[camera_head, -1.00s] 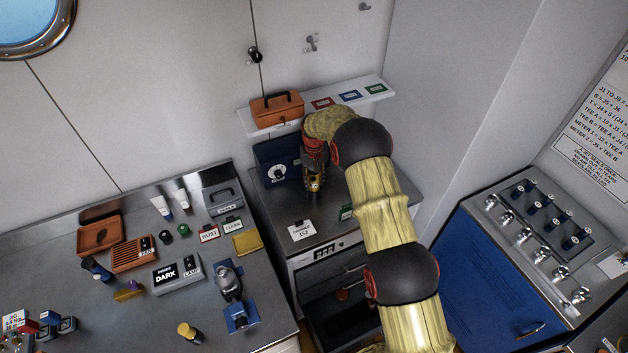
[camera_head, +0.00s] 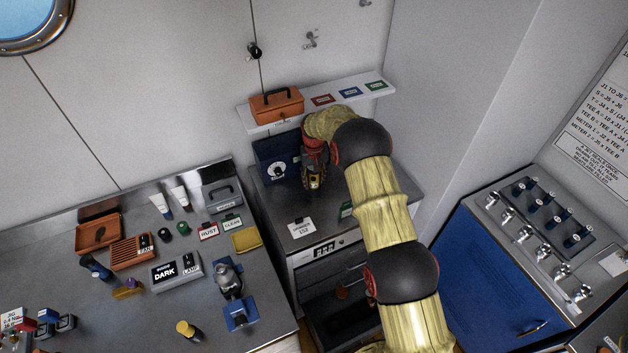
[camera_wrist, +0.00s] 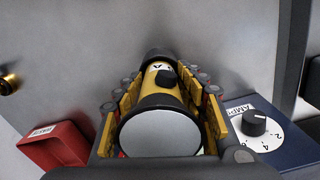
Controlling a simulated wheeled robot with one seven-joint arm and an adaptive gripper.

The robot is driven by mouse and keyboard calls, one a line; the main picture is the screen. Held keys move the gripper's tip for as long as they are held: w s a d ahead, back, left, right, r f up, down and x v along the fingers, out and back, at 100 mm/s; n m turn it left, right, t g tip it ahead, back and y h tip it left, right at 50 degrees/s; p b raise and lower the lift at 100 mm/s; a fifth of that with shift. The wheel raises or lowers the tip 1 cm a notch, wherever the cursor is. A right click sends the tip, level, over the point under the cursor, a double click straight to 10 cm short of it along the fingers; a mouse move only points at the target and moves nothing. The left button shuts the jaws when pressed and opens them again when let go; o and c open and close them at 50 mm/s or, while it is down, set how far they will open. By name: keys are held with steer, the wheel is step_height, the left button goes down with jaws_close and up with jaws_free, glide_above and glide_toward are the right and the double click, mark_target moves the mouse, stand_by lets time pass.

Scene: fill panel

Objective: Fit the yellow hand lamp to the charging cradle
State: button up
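The yellow hand lamp (camera_wrist: 163,98) lies between my gripper's fingers in the wrist view. It has black bands, a black knob and a pale round lens facing the camera. My gripper (camera_wrist: 161,100) has its fingers along both sides of the lamp and appears shut on it. In the head view my gripper (camera_head: 313,180) is over the steel cabinet top, with a little yellow showing. A dark blue unit with a white dial (camera_head: 278,162) stands just left of it; the dial (camera_wrist: 255,130) also shows in the wrist view. I cannot clearly make out the charging cradle.
A shelf (camera_head: 335,105) with an orange toolbox (camera_head: 277,104) is above and behind my gripper. A white card (camera_head: 301,228) lies at the cabinet's front. The left bench (camera_head: 60,220) is crowded. A red box (camera_wrist: 57,146) shows at lower left in the wrist view.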

steer(key=shift+o, duration=0.9)
steer(key=shift+f, duration=0.1)
step_height(320, 180, up, 12)
stand_by(0.3)
